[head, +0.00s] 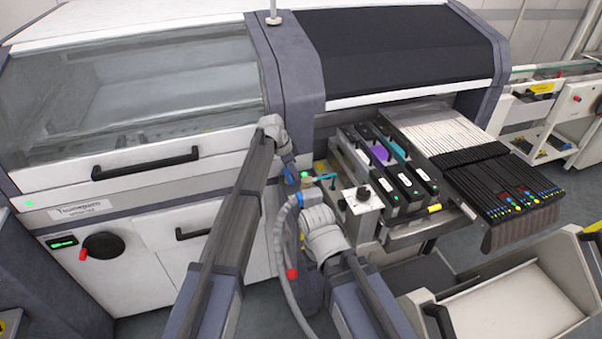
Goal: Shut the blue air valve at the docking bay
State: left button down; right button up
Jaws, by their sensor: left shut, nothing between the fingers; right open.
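The air valve (322,178) shows as a small blue-teal lever at the left end of the docking bay, beside a small yellowish fitting. My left gripper (290,174) is shut and empty, pointing down just left of the valve; I cannot tell whether it touches it. My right gripper (308,190) is open, just below and in front of the valve. Its fingers are mostly hidden by my own wrist, which also covers the valve's lower surroundings.
A grey hose (281,250) hangs left of my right wrist. Right of the valve are a grey block with a black knob (361,198), several feeders (405,180) and a bank of black feeders (500,185). A white-lined trolley (520,305) stands at the lower right.

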pick_arm(q)
jog(key=shift+s+a+m+g, duration=0.2)
jog(key=shift+m+g, duration=0.1)
jog(key=shift+m, duration=0.7)
pick_arm(e)
jog(key=shift+d, duration=0.2)
